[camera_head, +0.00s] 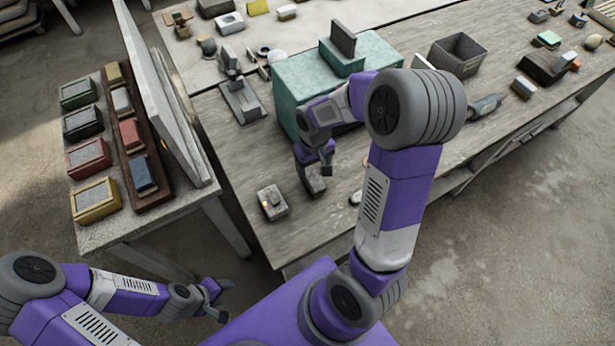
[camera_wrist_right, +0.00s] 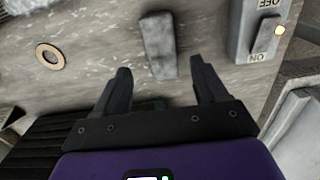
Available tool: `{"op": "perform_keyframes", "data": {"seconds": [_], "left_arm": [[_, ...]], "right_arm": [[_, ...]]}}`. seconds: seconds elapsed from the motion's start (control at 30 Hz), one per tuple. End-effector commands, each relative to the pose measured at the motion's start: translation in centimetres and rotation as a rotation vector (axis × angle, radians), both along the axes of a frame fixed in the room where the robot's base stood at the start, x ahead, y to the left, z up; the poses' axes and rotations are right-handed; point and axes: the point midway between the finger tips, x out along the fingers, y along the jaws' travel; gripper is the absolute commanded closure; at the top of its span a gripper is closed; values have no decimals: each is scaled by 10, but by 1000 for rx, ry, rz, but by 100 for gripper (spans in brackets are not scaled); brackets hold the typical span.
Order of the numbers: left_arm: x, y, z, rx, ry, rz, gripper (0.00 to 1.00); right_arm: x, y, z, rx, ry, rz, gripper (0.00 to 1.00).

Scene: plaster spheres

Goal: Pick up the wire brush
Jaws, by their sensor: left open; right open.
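A pale, rough-textured thing (camera_wrist_right: 30,5) is cut off at the upper left edge. My left gripper (camera_head: 219,300) is open and empty, off the bench.
A switch box (camera_head: 272,203) with a glowing lamp stands at the bench's near left corner. A flat ring (camera_wrist_right: 50,56) lies near the block. The teal machine (camera_head: 290,85) stands close behind my right gripper. A side table (camera_head: 150,235) holds several coloured boxes.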

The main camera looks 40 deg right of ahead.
Motion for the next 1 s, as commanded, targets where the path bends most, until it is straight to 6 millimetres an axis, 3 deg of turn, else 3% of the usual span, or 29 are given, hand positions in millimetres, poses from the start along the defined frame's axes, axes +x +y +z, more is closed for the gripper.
{"op": "perform_keyframes", "data": {"seconds": [0.4,0.73,1.0], "left_arm": [[0,0,-14,0,1,0,45],[0,0,-14,0,1,0,45],[0,0,-14,0,1,0,45]], "right_arm": [[-6,4,-57,2,4,-2,28],[-5,4,-63,2,0,-1,28],[-5,4,-62,2,0,-1,69]]}}
